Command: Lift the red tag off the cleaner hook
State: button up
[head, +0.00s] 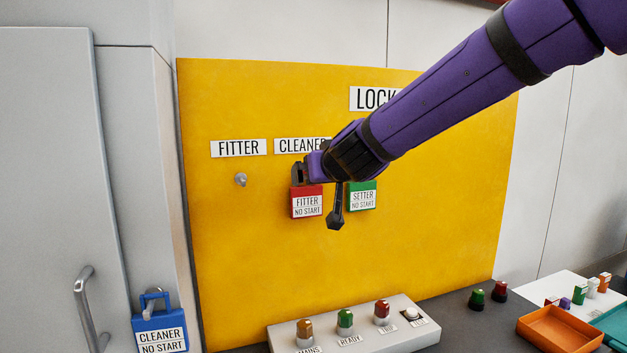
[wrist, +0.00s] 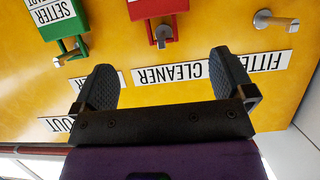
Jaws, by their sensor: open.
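The red tag (head: 307,203), lettered FITTER NO START, hangs on the yellow board below the CLEANER label (head: 297,145). In the wrist view, which is upside down, the red tag (wrist: 157,8) hangs by its loop from the cleaner hook (wrist: 163,38). The arm hides the cleaner hook in the head view.
A green SETTER tag (head: 362,197) hangs close to the right of the red one. The fitter hook (head: 240,180) is bare. A blue CLEANER tag (head: 160,331) hangs by the door handle. A control box (head: 352,330) with lamps stands below the board.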

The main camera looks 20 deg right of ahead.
jog(key=x, duration=0.9)
jog(key=c, duration=1)
jog(key=shift+r, duration=0.6)
jog(key=shift+s, duration=0.2)
jog(key=shift+s, duration=0.3)
jog(key=v, duration=0.2)
jog(key=f+v, duration=0.1)
jog(key=v, duration=0.1)
jog(key=shift+s+r, duration=0.15)
jog(key=shift+s, duration=0.4)
